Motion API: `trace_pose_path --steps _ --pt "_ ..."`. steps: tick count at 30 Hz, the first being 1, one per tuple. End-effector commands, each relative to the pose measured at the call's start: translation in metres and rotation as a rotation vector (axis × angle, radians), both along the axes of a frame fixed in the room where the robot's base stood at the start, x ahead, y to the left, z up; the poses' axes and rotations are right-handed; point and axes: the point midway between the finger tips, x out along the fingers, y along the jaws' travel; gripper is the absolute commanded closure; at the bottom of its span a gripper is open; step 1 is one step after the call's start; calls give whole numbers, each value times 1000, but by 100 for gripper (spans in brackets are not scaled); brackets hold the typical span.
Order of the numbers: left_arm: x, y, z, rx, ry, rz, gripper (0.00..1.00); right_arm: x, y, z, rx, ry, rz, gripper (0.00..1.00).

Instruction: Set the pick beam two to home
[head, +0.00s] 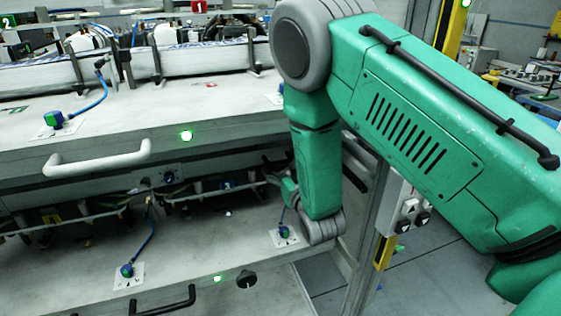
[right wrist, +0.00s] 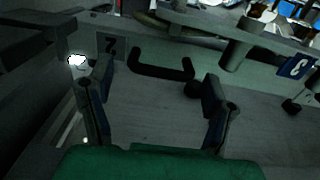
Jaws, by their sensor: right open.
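In the right wrist view, a black U-shaped handle (right wrist: 160,68) stands in front of the gap between the fingers of my right gripper (right wrist: 155,90). A dark plate marked 2 (right wrist: 110,45) is just left of the handle. The gripper is open, and no contact with the handle shows. In the head view my right gripper (head: 282,188) reaches into the lower level of the machine at its right end, partly hidden by my green arm. I cannot tell for certain which bar is pick beam two. My left gripper is not in view.
A blue tag marked 3 (right wrist: 297,67) is at the right in the wrist view. In the head view, a blue knob with a cable (head: 127,270) stands on the lower shelf, another knob (head: 284,232) beside my arm. A white handle (head: 97,160) juts from the upper shelf front.

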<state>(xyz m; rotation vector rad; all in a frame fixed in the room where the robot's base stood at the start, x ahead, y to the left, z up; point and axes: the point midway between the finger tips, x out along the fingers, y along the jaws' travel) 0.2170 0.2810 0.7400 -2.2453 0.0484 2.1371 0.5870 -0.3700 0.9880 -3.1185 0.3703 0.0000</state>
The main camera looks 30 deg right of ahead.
Motion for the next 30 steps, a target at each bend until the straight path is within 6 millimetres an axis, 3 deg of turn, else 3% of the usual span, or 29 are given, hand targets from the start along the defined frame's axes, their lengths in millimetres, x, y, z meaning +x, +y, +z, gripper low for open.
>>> trace_pose_path --steps 6,16,21,26,30 --pt "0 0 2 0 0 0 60 20 -5 0 -1 1 1 26" --pt "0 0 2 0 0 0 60 23 -6 -1 -1 2 0 26" --pt "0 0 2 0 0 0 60 23 -6 -1 -1 1 0 86" --pt "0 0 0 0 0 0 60 26 -6 -1 0 0 -1 88" --pt "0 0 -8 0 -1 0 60 46 -8 -2 0 -4 -1 88"
